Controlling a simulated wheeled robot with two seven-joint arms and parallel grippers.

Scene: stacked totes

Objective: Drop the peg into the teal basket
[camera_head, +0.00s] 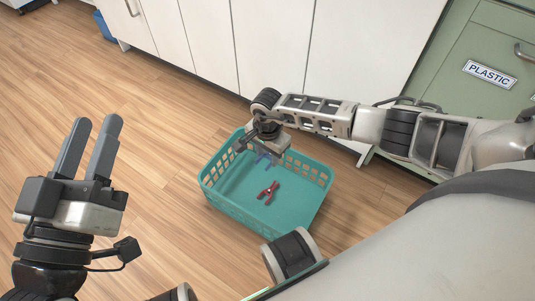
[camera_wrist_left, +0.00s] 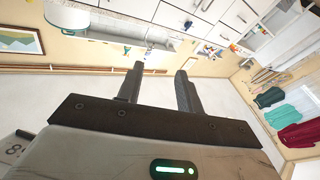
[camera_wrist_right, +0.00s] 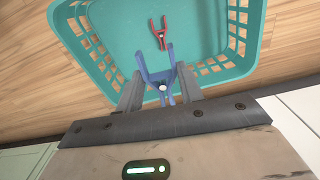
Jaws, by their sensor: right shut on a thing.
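The teal basket (camera_head: 232,203) stands on the wooden floor in the head view, and its rim and wall show in the right wrist view (camera_wrist_right: 92,25). A red peg (camera_head: 268,191) lies on the basket's bottom; it also shows in the right wrist view (camera_wrist_right: 158,34). My right gripper (camera_head: 264,150) is over the basket's back part. In the right wrist view it is shut on a blue peg (camera_wrist_right: 160,74), whose handles point down toward the basket. My left gripper (camera_head: 97,130) is open and empty at the left, away from the basket; its fingers show apart in the left wrist view (camera_wrist_left: 160,85).
White cabinets (camera_head: 270,50) stand behind the basket. A green cabinet (camera_head: 470,60) labelled PLASTIC is at the right. A blue bin (camera_head: 104,26) stands far back at the left. The wooden floor (camera_head: 150,100) left of the basket is clear.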

